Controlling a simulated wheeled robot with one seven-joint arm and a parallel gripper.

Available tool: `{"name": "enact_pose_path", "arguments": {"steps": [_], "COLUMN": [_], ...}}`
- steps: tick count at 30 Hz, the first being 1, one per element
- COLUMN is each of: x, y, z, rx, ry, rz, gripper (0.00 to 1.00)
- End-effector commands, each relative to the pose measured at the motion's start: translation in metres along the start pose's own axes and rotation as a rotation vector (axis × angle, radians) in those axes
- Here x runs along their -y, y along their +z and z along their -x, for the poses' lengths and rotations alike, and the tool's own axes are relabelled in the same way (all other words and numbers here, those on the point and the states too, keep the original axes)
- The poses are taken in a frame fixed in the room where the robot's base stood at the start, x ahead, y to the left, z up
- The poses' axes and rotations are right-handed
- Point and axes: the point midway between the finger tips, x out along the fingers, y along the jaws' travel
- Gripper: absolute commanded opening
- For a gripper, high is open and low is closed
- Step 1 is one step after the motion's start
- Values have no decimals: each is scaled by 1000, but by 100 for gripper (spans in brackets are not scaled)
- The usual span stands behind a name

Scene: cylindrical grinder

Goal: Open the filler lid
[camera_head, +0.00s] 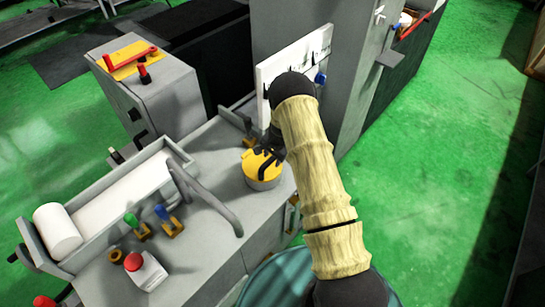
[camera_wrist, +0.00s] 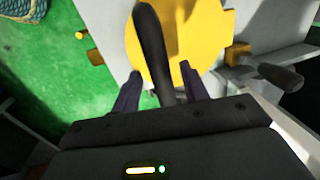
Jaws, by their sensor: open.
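The filler lid (camera_head: 251,166) is a round yellow cap on the grey machine top, in the middle of the head view. In the wrist view the yellow lid (camera_wrist: 205,40) fills the top middle, and a dark bar-shaped handle (camera_wrist: 151,45) crosses it. My gripper (camera_head: 268,151) is over the lid and hides part of it in the head view. In the wrist view my gripper (camera_wrist: 158,82) is open, with one finger on each side of the handle. I cannot tell whether either finger touches it. The lid appears seated on its grey neck.
A curved grey bar (camera_head: 212,196) stands left of the lid. A white panel (camera_head: 294,62) and grey column rise behind my gripper. Green floor (camera_head: 440,150) is clear at right.

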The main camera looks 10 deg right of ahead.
Motion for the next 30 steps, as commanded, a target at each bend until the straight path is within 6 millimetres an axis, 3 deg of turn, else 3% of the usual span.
{"name": "enact_pose_path", "arguments": {"steps": [1, 8, 20, 30], "x": [0, -1, 1, 8], "y": [0, -1, -1, 0], "z": [0, 0, 4, 19], "rx": [0, 0, -3, -7], "ry": [0, 0, 18, 134], "rz": [0, -1, -1, -3], "gripper": [44, 0, 0, 0]}}
